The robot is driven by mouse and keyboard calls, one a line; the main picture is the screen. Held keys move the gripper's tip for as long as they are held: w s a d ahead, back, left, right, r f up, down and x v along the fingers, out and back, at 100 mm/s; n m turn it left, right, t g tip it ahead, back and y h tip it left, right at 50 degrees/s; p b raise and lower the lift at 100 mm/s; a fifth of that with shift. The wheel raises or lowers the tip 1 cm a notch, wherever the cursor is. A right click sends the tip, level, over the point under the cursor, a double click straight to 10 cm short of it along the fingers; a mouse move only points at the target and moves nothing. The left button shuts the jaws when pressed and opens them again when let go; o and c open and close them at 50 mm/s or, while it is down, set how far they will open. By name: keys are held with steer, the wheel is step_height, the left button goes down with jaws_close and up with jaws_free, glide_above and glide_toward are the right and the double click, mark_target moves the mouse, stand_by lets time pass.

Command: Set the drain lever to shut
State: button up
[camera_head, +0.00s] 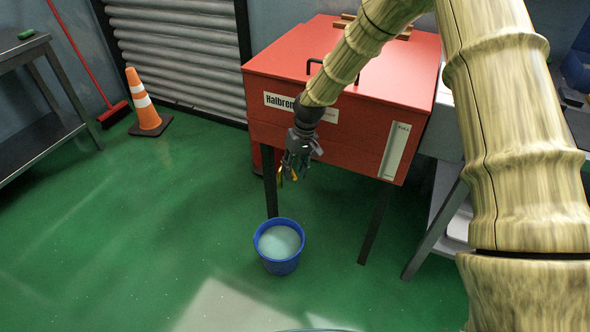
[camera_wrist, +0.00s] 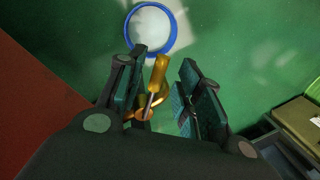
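The drain lever (camera_wrist: 157,74) has a yellow handle on a brass-coloured valve (camera_wrist: 145,113) in the wrist view. My gripper (camera_head: 297,163) points downward at the cart's front. In the wrist view my gripper (camera_wrist: 168,82) is open, with the lever between its fingers and closer to the left one. I cannot tell whether that finger touches the lever. In the head view my gripper hides most of the valve.
A blue bucket (camera_head: 279,265) of pale liquid stands on the green floor below my gripper. An orange cone (camera_head: 144,103) and a red broom (camera_head: 113,113) stand at left, near a grey bench (camera_head: 40,118). The floor at front left is clear.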

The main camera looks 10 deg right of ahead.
mark_target(294, 173)
step_height(294, 173, up, 9)
steer(key=shift+r, duration=0.2)
stand_by(0.4)
steer(key=shift+a+n, duration=0.2)
steer(key=shift+n, duration=0.1)
steer(key=c, duration=0.6)
steer(key=a+n+h+b, duration=0.1)
steer(key=a+n, duration=0.2)
steer(key=n, duration=0.2)
steer(key=a+n+h+b, duration=0.1)
steer(key=a+n+b, duration=0.1)
steer(key=a+n, duration=0.1)
steer(key=s+a+n+h+b, duration=0.1)
steer(key=a+n+h+b, duration=0.1)
steer(key=n, duration=0.4)
steer(key=shift+a+r+n, duration=0.1)
steer(key=shift+a+n, duration=0.2)
steer(key=shift+a, duration=0.1)
jaws_close()
steer(key=shift+w+d+f+n+t+h+b, duration=0.15)
steer(key=shift+d+f+n+b, duration=0.5)
steer(key=shift+f, duration=1.05)
steer(key=shift+w+d+f+n+t+h+b, duration=0.1)
steer(key=shift+d+f+n+b, duration=0.25)
steer(key=shift+d+f+b, duration=0.95)
steer(key=shift+w+d+f+n+t+h+b, duration=0.15)
steer(key=shift+d+f+n, duration=0.3)
steer(key=shift+f, duration=1.65)
